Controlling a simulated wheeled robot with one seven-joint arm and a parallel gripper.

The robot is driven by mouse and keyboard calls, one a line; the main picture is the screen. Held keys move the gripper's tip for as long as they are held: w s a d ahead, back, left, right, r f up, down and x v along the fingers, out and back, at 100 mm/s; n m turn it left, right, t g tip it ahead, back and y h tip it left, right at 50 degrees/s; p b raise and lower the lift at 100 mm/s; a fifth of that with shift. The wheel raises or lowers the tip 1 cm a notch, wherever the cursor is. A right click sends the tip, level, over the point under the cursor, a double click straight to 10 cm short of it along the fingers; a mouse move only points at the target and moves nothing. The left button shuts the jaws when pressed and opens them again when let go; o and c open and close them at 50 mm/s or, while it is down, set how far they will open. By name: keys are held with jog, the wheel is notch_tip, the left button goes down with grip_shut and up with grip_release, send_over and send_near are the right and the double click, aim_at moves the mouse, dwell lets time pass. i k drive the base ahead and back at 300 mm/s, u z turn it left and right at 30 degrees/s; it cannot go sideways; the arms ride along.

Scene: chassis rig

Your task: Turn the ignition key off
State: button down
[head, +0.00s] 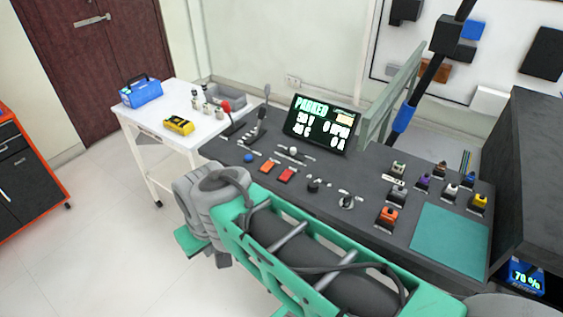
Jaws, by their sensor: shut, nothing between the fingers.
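The dark console (330,225) runs across the middle and right. A small round silver-and-black switch (347,202) on its front part looks like the ignition key switch; the angle of its key is too small to tell. A black knob (313,185) sits to its left. My green and grey arm crosses the lower middle in front of the console. My gripper's fingertips do not show.
Red buttons (286,175), a blue button (248,158) and upright levers (262,122) stand on the console's left. Several coloured plugs and a teal mat (449,243) are on its right. A white table (150,118) holds a blue toolbox (141,91). Open floor lies left.

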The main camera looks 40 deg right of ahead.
aim_at(347, 198)
jog(key=z, duration=1.05)
jog(key=i, duration=0.95)
jog(key=u, duration=0.1)
jog(key=k, duration=0.5)
jog(key=u, duration=1.4)
jog(key=k, duration=1.05)
jog(key=z, duration=1.4)
jog(key=i, duration=0.5)
jog(key=z, duration=0.05)
jog(key=k, duration=0.4)
